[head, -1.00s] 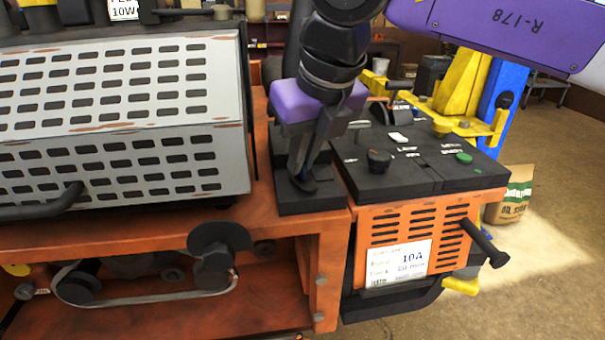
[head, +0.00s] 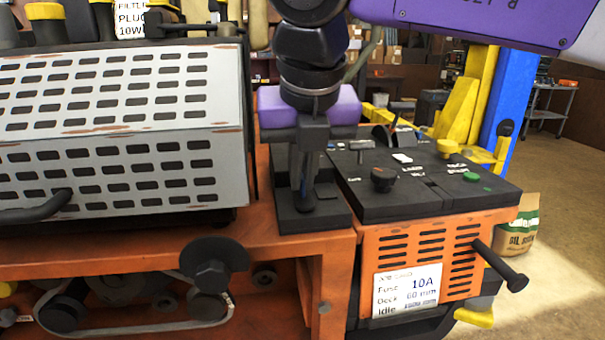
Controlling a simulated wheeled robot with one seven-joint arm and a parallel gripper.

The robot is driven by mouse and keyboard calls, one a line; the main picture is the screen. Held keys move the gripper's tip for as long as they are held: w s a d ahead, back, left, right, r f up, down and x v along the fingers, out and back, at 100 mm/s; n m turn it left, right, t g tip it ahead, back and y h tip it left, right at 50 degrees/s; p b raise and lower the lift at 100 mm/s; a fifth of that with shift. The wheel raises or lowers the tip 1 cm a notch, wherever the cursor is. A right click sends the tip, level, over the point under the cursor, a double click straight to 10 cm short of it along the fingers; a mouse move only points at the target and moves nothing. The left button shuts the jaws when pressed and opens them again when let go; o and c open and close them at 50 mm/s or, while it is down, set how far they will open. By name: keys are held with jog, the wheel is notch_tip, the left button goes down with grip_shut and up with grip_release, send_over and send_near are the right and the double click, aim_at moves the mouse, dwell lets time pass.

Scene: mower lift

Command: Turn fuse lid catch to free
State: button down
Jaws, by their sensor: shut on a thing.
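My gripper (head: 305,190) points down over the black fuse box lid (head: 312,221), between the grey perforated cover and the control panel. Its fingers are shut on the small dark fuse lid catch on top of the lid. The fingers hide most of the catch, so I cannot tell its exact angle. The lid lies flat and closed on the orange frame (head: 262,238).
The black control panel (head: 400,203) with knobs and a green button stands close on the right. The grey perforated cover (head: 110,130) is close on the left. A black handle (head: 500,265) sticks out at the front right. A label (head: 405,288) reads fuse 10A.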

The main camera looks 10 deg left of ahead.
aim_at(306, 208)
jog(key=c, duration=1.6)
grip_release()
jog(key=v, duration=0.8)
jog(key=shift+s+f, duration=0.1)
